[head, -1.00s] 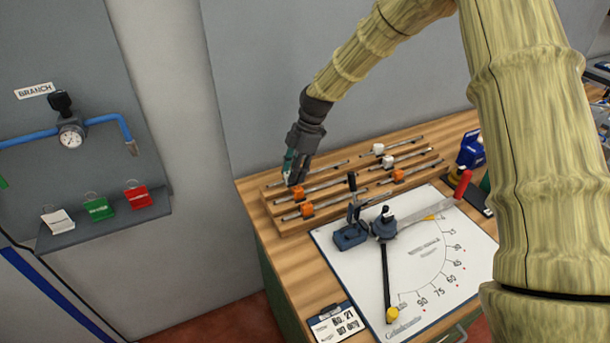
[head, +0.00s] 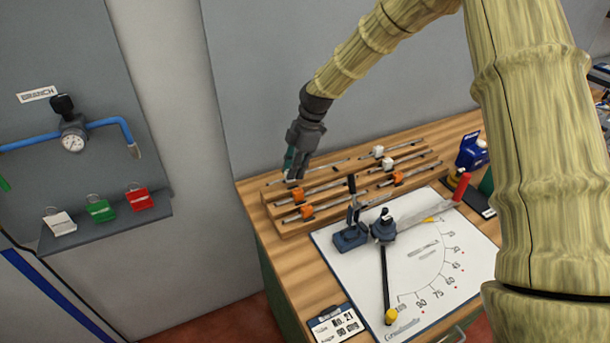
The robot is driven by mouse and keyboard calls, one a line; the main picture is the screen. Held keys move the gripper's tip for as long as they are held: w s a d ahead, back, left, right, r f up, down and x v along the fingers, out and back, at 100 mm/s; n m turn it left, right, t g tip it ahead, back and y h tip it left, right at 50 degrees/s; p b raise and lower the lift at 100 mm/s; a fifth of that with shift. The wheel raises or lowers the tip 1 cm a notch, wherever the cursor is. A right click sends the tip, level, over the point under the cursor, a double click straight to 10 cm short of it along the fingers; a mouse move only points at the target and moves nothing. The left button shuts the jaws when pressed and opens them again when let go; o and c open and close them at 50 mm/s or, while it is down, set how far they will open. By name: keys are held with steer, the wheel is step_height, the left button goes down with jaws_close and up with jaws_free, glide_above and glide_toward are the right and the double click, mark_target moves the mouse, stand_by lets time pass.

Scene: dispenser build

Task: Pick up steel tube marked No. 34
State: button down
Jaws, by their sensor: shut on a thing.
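Several steel tubes lie on a stepped wooden rack (head: 283,232) at the back of the bench, and no number on them is readable. My gripper (head: 291,179) points down at the rack's rear left end. It is shut on the rear left steel tube (head: 328,167), near that tube's left end. The fingers hide the gripped part and any tag there. I cannot tell whether this tube is lifted clear of the rack. Other tubes carry orange clips (head: 297,195) or white clips (head: 378,151).
A bending tool with a lever (head: 384,280) and red handle (head: 461,187) sits on a white angle board (head: 425,285) in front of the rack. A card reading No. 21 (head: 335,325) lies at the front edge. A wall panel with a gauge (head: 73,140) stands left.

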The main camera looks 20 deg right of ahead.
steer(key=shift+r+p, duration=1.35)
steer(key=shift+r, duration=1.25)
